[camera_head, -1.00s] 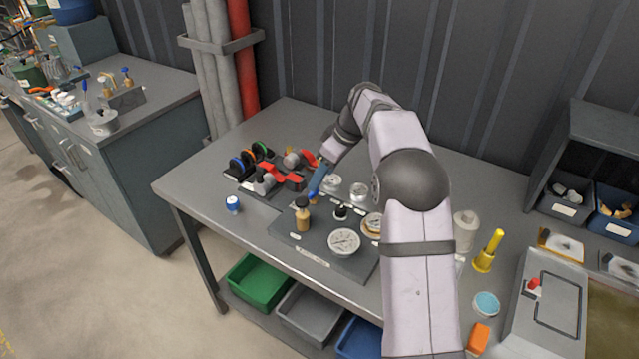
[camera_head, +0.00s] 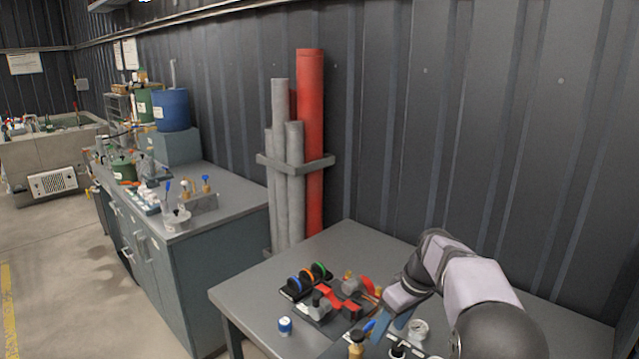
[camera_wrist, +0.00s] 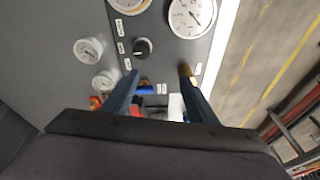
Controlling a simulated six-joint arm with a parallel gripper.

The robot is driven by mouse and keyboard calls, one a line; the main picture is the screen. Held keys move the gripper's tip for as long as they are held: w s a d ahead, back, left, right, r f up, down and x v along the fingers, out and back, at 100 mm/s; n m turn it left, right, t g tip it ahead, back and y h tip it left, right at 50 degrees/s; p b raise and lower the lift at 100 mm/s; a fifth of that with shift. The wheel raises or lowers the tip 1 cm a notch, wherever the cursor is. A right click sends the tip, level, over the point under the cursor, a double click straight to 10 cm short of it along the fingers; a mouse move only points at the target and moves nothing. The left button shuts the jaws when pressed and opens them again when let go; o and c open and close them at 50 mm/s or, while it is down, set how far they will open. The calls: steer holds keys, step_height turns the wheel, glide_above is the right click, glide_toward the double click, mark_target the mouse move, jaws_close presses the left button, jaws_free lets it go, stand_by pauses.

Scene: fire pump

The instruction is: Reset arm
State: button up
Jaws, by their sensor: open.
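My gripper (camera_head: 388,326) is at the lower right in the head view, above the grey workbench (camera_head: 262,290), with its blue fingers apart. In the wrist view the open gripper (camera_wrist: 160,92) hangs over a dark panel with gauges, and nothing is held between the fingers. A large gauge (camera_wrist: 192,14), a smaller gauge (camera_wrist: 89,50) and a black knob (camera_wrist: 142,47) show beyond the fingertips. A brass part (camera_wrist: 184,70) lies close to the right finger in that view; I cannot tell whether they touch.
Grey pipes and a red pipe (camera_head: 310,150) stand against the wall behind. A second bench (camera_head: 235,190) is at left, with open floor in front.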

steer(key=s+a+f+m+g+h, duration=0.1)
steer(key=s+f+m, duration=0.2)
steer(key=s, duration=1.2)
steer(key=s+a+f+m+g+h, duration=0.1)
steer(key=s+f+m, duration=0.3)
steer(key=s, duration=1.1)
steer(key=shift+s+a+f, duration=0.15)
steer(key=shift+s+f, duration=0.05)
steer(key=shift+f, duration=0.45)
stand_by(1.0)
step_height(320, 180, down, 29)
steer(key=b, duration=2.9)
steer(key=shift+r, duration=0.2)
